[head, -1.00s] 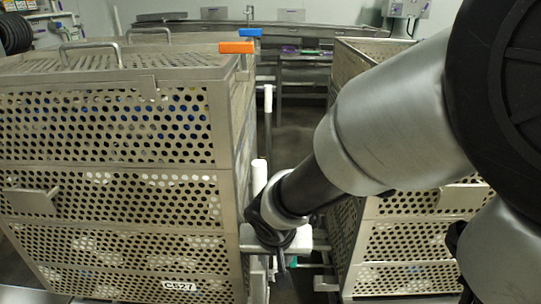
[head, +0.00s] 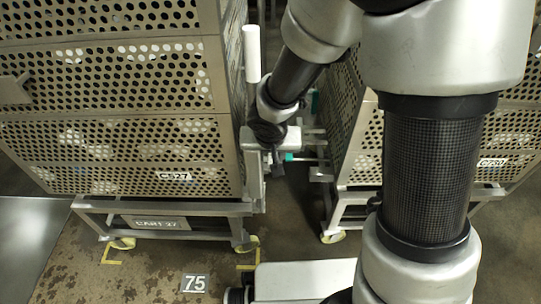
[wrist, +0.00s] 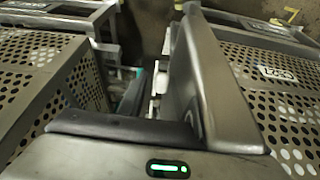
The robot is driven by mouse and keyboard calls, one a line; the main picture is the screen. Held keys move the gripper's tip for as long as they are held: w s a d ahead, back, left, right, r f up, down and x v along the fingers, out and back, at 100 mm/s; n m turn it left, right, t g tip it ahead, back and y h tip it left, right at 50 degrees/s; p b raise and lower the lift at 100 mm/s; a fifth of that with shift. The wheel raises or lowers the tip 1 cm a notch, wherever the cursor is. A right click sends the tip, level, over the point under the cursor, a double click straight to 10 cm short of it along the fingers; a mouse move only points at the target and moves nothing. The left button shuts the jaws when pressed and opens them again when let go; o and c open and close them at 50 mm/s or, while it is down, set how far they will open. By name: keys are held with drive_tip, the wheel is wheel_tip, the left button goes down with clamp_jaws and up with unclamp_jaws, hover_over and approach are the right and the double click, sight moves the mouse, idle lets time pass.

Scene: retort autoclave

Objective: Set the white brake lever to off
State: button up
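The white brake lever (head: 252,53) is an upright white cylinder at the right front corner of the left basket cart (head: 168,206), labelled CART 27. My gripper (head: 268,135) is below and slightly right of the lever in the head view, in front of the gap between the carts. Its fingertips are hidden there by my wrist. In the wrist view, one broad grey finger (wrist: 205,80) stands out over the gap; I cannot make out how far the fingers are apart. No lever is clearly seen between them.
A second perforated cart (head: 365,150) stands on the right, partly behind my arm. A narrow gap with a teal piece (head: 290,157) separates the carts. The floor before the left cart has yellow marks and a 75 plate (head: 194,284).

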clamp_jaws()
drive_tip(key=shift+r+p, duration=0.4)
drive_tip(key=shift+p, duration=0.5)
drive_tip(key=p, duration=0.3)
drive_tip(key=shift+w+r+g+p, duration=0.35)
drive_tip(key=shift+r+g+p, duration=0.05)
drive_tip(key=w+g+p, duration=0.1)
drive_tip(key=p, duration=0.5)
drive_tip(key=shift+r+p, duration=0.2)
drive_tip(key=shift+p, duration=0.1)
drive_tip(key=shift+w+f+g+p, duration=0.15)
drive_tip(key=shift+w+g+p, duration=0.2)
drive_tip(key=shift+p, duration=0.55)
drive_tip(key=shift+f, duration=0.2)
drive_tip(key=shift+s, duration=0.1)
unclamp_jaws()
